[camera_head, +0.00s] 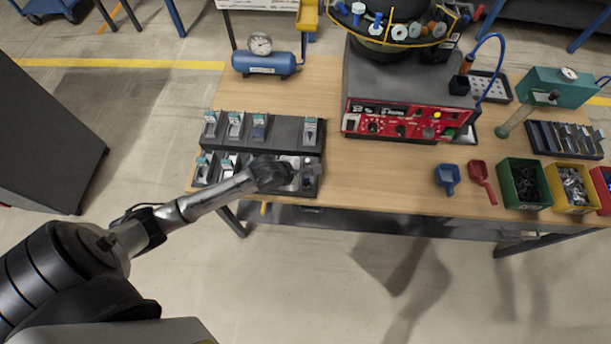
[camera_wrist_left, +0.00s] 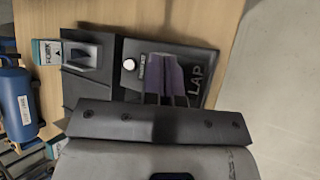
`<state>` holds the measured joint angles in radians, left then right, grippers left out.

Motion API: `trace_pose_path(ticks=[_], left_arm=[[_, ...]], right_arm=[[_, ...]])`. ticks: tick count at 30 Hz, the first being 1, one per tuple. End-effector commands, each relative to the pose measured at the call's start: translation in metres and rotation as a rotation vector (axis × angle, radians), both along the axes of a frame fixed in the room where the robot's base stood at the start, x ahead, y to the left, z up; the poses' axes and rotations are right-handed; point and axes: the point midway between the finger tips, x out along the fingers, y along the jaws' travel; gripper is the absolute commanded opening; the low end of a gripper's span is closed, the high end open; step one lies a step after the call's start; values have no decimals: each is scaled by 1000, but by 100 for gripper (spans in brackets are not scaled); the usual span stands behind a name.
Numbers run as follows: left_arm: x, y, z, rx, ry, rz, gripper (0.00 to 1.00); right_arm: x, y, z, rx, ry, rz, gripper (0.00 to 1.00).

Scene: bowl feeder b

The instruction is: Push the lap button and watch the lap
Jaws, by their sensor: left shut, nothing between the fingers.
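The dark LAP plate (camera_wrist_left: 210,62), with pale "LAP" lettering, lies under my left gripper in the left wrist view. A round white button (camera_wrist_left: 129,64) sits on it, beside a small dark label. My left gripper (camera_wrist_left: 165,62) is shut and empty, its purple-grey fingers over the plate to the right of the button. A gap shows between fingers and button in the picture; their height above the plate is unclear. In the head view, my left gripper (camera_head: 303,182) is over the front right end of the black stepped rack (camera_head: 262,128) and partly hides that station. My right gripper is out of view.
A FORK station (camera_wrist_left: 90,52) adjoins the LAP plate. A blue tank with gauge (camera_head: 265,63) stands behind the rack. The red-fronted feeder (camera_head: 405,120) stands to the right. Scoops and parts bins are farther right. Bare wood lies between rack and scoops.

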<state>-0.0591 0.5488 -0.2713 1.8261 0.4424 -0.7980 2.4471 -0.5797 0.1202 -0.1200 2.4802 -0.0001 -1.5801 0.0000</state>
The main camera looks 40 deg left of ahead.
Motion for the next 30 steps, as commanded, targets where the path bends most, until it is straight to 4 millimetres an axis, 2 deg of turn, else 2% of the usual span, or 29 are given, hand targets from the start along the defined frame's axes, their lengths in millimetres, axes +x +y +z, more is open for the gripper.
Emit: trace_pose_path(ticks=[22,30], left_arm=[[0,0,0,0,0,0,0],[0,0,-7,-2,1,2,0]], right_arm=[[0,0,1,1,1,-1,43],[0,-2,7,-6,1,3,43]])
